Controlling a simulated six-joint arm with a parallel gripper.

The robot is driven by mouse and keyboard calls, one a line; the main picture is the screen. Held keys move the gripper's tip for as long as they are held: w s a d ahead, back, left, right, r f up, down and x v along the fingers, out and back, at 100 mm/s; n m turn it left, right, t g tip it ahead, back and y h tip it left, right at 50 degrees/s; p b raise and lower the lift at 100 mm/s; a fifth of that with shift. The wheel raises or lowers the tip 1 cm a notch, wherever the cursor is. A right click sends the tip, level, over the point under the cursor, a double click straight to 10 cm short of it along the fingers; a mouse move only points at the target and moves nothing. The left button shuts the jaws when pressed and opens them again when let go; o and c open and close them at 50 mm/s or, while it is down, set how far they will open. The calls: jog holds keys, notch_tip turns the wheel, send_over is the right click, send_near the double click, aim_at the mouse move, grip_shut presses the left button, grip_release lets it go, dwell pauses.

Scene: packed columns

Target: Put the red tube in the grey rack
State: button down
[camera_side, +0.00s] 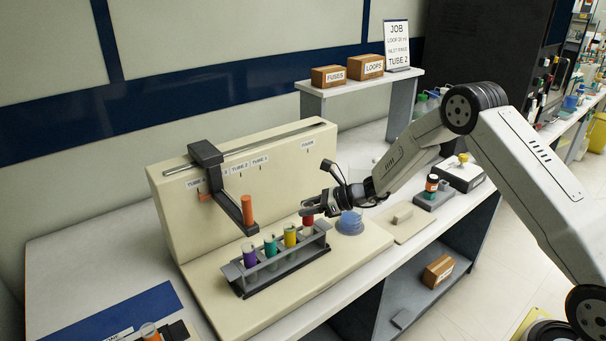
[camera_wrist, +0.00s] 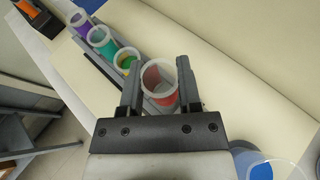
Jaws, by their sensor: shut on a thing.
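The red tube (camera_side: 308,224) is at the right end of the grey rack (camera_side: 284,268) in the side view. My gripper (camera_side: 308,211) is shut on its upper part. In the wrist view the red tube (camera_wrist: 160,88) is between the two fingers of my gripper (camera_wrist: 159,85), with its open rim towards the camera. The tube appears upright in or just over the rack's right-end place; its lower end is partly hidden by the rack, so I cannot tell how deep it sits. The rack also shows in the wrist view (camera_wrist: 97,62).
Purple (camera_side: 250,257), green (camera_side: 270,246) and yellow (camera_side: 290,236) tubes stand in the rack. A dark overhead arm (camera_side: 228,195) with an orange piece (camera_side: 247,210) hangs close behind it. A blue translucent round thing (camera_side: 350,222) lies right of the rack.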

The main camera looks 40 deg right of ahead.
aim_at(309, 218)
jog(key=shift+f, duration=1.85)
jog(key=shift+f, duration=0.15)
jog(key=shift+c, duration=1.4)
grip_release()
jog(key=shift+r, duration=0.25)
jog(key=v, duration=1.2)
jog(key=shift+s+a+f, duration=0.1)
jog(key=shift+f, duration=0.05)
